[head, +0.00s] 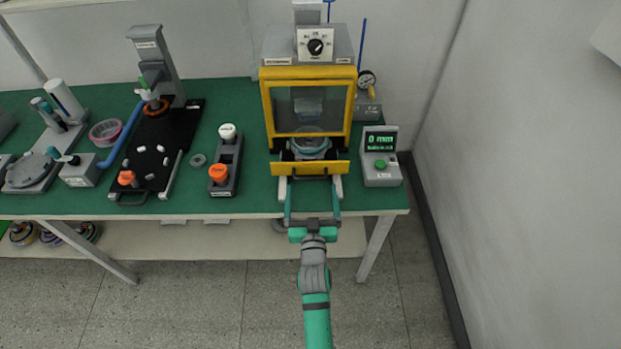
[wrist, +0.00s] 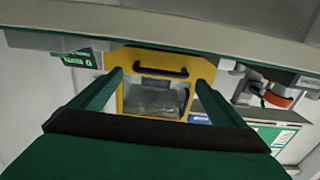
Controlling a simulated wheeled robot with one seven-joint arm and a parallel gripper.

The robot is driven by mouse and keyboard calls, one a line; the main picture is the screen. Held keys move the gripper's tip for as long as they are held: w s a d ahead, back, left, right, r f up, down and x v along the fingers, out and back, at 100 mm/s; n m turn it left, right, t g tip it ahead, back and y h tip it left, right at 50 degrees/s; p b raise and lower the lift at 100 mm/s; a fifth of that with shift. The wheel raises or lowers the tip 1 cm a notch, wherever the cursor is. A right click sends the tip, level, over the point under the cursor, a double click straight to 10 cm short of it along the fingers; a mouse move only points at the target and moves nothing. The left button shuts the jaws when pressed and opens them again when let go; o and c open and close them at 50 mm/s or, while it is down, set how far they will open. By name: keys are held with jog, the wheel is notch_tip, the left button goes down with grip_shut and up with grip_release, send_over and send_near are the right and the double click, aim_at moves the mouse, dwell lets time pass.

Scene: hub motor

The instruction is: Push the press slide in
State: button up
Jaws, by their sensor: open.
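The press (head: 306,72) stands at the back right of the green bench, with a yellow-framed window. Its slide has a yellow front plate (head: 290,168) with a dark handle, sticking out in front of the frame between two light rails. A round grey part (head: 310,146) sits on the slide behind the plate. My gripper (head: 312,186) is open and empty, its two green fingers spread and pointing at the plate. In the wrist view, which is upside down, the yellow plate (wrist: 129,58) shows between and beyond the fingertips (wrist: 158,78). I cannot tell whether the fingers touch it.
A grey display box (head: 381,157) right of the press reads "0 mm" and has a green button. A gauge (head: 367,82) stands behind it. Left are a dark stand with orange and white knobs (head: 226,165) and a black fixture plate (head: 160,145). A wall closes the right side.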

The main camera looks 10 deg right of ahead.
aim_at(311, 179)
jog(key=shift+w+d, duration=0.15)
jog(key=shift+w, duration=1.4)
jog(key=shift+w+d, duration=0.15)
jog(key=shift+w, duration=1.35)
